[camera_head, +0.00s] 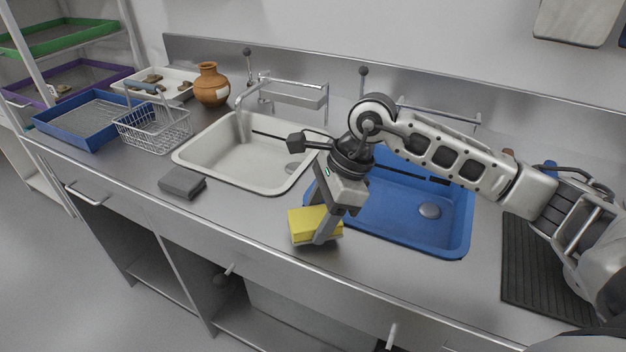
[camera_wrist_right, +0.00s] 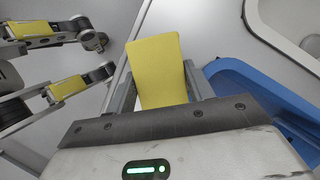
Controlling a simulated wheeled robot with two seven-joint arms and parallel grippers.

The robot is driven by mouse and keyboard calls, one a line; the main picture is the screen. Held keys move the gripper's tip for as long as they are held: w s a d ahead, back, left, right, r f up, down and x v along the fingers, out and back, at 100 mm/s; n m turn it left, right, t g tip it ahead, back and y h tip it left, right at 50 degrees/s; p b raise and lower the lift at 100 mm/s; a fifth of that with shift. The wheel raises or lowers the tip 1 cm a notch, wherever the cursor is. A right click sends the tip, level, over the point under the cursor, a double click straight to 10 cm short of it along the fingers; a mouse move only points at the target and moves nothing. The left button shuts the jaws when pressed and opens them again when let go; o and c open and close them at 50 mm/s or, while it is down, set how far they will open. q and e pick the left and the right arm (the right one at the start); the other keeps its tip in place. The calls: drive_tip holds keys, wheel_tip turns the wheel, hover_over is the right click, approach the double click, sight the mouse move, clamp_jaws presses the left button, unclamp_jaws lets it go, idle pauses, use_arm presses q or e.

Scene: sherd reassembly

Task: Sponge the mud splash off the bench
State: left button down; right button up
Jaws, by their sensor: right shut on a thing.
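My right gripper (camera_head: 322,222) is shut on a yellow sponge (camera_head: 300,222), at the front strip of the steel bench (camera_head: 245,215), near the gap between the two basins. The sponge also shows between the fingers in the right wrist view (camera_wrist_right: 160,70). I cannot tell whether it touches the bench. No mud splash can be made out; the sponge, gripper and arm hide part of the bench. My left gripper is not in view.
A white basin (camera_head: 205,140) and a blue basin (camera_head: 455,225) are sunk in the bench. A folded grey cloth (camera_head: 183,183) lies at the front left. A wire basket (camera_head: 153,130), blue tray (camera_head: 75,143) and brown jug (camera_head: 211,87) stand left. A dark ribbed mat (camera_head: 535,270) lies right.

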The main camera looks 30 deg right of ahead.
wheel_tip(320, 180, up, 2)
drive_tip(key=shift+s+r+p, duration=0.15)
drive_tip(key=shift+p, duration=0.25)
drive_tip(key=shift+r+p, duration=1.15)
drive_tip(key=shift+r, duration=0.9)
